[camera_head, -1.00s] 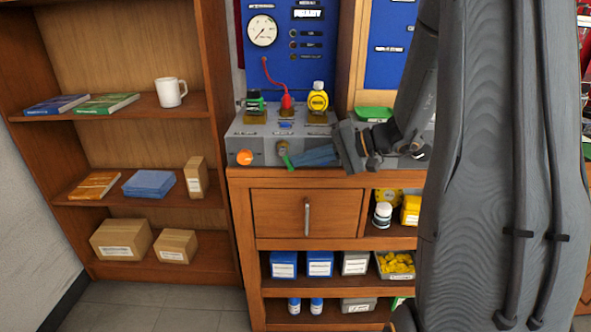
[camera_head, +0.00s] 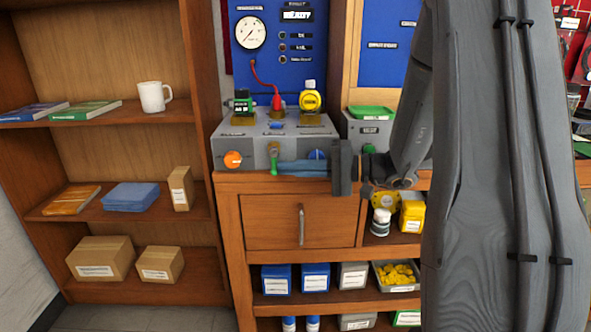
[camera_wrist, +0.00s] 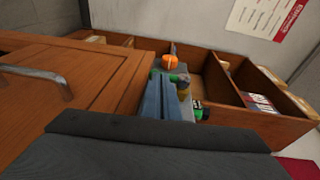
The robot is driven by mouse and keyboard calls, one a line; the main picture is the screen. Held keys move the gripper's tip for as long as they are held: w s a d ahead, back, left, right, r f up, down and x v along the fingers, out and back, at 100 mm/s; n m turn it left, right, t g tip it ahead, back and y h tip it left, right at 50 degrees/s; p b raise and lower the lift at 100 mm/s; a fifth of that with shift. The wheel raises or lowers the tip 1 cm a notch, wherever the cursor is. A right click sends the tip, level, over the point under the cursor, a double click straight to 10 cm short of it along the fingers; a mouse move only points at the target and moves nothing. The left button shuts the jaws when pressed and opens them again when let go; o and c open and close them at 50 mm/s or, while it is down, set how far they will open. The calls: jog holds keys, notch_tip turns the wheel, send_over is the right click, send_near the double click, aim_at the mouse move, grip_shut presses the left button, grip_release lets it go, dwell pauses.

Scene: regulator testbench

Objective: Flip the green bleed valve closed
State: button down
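The green bleed valve (camera_head: 273,158) is on the front face of the grey bench unit (camera_head: 250,150). Its green lever hangs roughly straight down in the head view. The wrist view shows green valve parts (camera_wrist: 178,77) just beyond the fingertips. My gripper (camera_head: 281,167) has blue fingers that reach in from the right, level with the lower lever. The tips are beside the lever, at or very near contact; touching cannot be told. In the wrist view the fingers (camera_wrist: 163,82) lie together with nothing visible between them. My gripper body hides part of the unit's right end.
An orange knob (camera_head: 233,160) is left of the valve and a blue knob (camera_head: 317,155) is behind my fingers. A wooden drawer (camera_head: 285,221) lies below.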

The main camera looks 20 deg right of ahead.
jog(key=shift+f, duration=0.1)
dwell(0.3)
jog(key=f+v, duration=0.1)
jog(key=v, duration=1.3)
jog(key=s+a+f+n+g+h+p, duration=0.1)
jog(key=s+a+f+g+h+p, duration=0.15)
jog(key=s+a+g, duration=0.4)
jog(key=s+a+f+n+g+h+p, duration=0.1)
jog(key=s+a+g+h+p, duration=0.3)
jog(key=s+a, duration=0.45)
jog(key=s+n+h+p, duration=0.1)
jog(key=h, duration=0.1)
jog(key=s+r+n+t+h+p, duration=0.1)
jog(key=h+p, duration=0.1)
jog(key=h, duration=0.1)
jog(key=s+r+n+t+h+p, duration=0.1)
jog(key=s+h, duration=0.1)
jog(key=h, duration=0.1)
jog(key=shift+d+h+p, duration=0.1)
jog(key=shift+h+p, duration=0.15)
jog(key=shift+p, duration=0.1)
